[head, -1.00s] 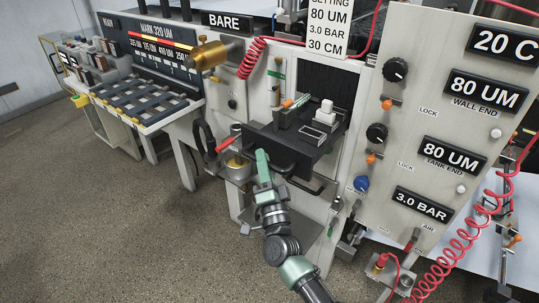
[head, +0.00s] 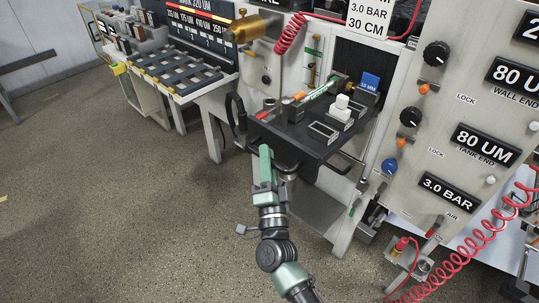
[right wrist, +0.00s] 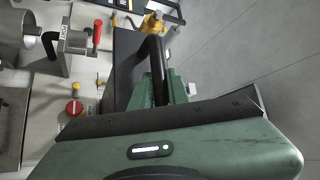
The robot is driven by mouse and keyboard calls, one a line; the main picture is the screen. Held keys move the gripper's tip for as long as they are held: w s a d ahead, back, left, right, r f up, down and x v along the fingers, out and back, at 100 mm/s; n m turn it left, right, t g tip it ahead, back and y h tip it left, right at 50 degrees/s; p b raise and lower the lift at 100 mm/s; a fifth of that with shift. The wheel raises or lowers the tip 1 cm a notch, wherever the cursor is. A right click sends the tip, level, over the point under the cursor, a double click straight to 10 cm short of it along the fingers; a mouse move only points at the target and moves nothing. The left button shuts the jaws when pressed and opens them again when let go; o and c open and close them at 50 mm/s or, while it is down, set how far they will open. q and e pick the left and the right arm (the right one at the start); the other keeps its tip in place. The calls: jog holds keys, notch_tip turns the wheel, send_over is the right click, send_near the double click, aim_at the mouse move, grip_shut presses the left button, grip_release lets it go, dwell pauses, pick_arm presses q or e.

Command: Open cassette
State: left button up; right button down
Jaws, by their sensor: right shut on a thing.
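The black cassette tray (head: 303,141) stands out from the dark opening in the machine's front. My right gripper (head: 266,153), green, is at its near left edge. In the right wrist view, the green fingers (right wrist: 168,88) are shut around a black bar handle (right wrist: 155,55), beside the tray's dark panel (right wrist: 127,60). In the head view the gripped part of the handle is mostly hidden by my gripper. The left gripper is not in view.
On the tray stand white blocks (head: 342,107), a small open frame (head: 323,131) and a blue card (head: 370,82). A control panel (head: 450,120) with knobs rises at right, with a coiled red hose (head: 480,262). A slotted rack (head: 180,72) is at left. The floor in front is clear.

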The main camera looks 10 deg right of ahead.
jog(key=shift+a+f, duration=0.1)
jog(key=shift+f, duration=0.1)
jog(key=c, duration=1.6)
grip_release()
jog(key=shift+c, duration=0.2)
jog(key=shift+r, duration=0.15)
jog(key=shift+s, duration=0.1)
jog(key=b+v, duration=0.2)
jog(key=v, duration=0.5)
jog(key=shift+s, duration=0.4)
